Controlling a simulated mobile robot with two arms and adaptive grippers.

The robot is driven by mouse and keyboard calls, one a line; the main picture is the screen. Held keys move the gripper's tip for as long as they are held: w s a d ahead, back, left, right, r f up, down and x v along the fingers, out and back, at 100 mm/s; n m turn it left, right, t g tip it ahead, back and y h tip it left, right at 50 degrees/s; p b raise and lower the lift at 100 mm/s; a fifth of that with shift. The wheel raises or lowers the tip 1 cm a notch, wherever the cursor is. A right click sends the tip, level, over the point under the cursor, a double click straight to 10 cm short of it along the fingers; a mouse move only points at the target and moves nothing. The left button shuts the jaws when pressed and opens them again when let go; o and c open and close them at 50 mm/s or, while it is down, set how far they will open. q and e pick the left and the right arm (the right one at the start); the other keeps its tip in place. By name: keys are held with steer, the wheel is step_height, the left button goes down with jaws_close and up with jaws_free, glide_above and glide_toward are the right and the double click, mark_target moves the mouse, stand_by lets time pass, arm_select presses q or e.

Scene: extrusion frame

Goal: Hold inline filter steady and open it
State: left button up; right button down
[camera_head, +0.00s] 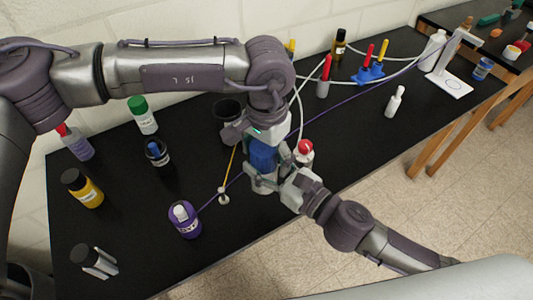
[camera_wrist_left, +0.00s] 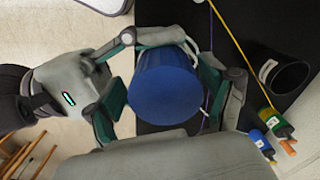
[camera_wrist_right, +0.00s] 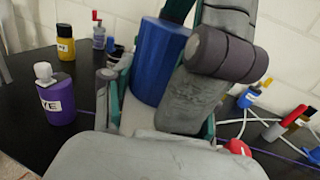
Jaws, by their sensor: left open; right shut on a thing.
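The inline filter has a blue cylindrical upper part (camera_head: 263,155) and a pale lower body (camera_head: 264,184), mostly covered by the grippers. It stands upright near the bench's front edge. My right gripper (camera_head: 266,178) comes from the right and is shut on the lower body. My left gripper (camera_head: 262,152) points down from above, open, with its fingers on either side of the blue part. In the left wrist view, the blue part (camera_wrist_left: 168,88) lies between teal finger pads; contact is unclear. The right wrist view also shows the blue part (camera_wrist_right: 158,62).
A black cup (camera_head: 227,112) stands behind. A red-topped bottle (camera_head: 304,152) is close by on the right. Purple and white tubes cross the black bench.

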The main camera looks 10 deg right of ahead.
mark_target(266, 147)
arm_select(q)
step_height(266, 147, up, 4)
steer(key=shift+w+f, duration=0.1)
steer(key=shift+r, duration=0.65)
steer(key=shift+c, duration=0.4)
steer(key=r, duration=0.2)
steer(key=shift+a+r, duration=0.2)
steer(key=shift+r, duration=0.1)
steer(key=shift+f, duration=3.85)
steer(key=c, duration=1.2)
steer(key=n, duration=0.3)
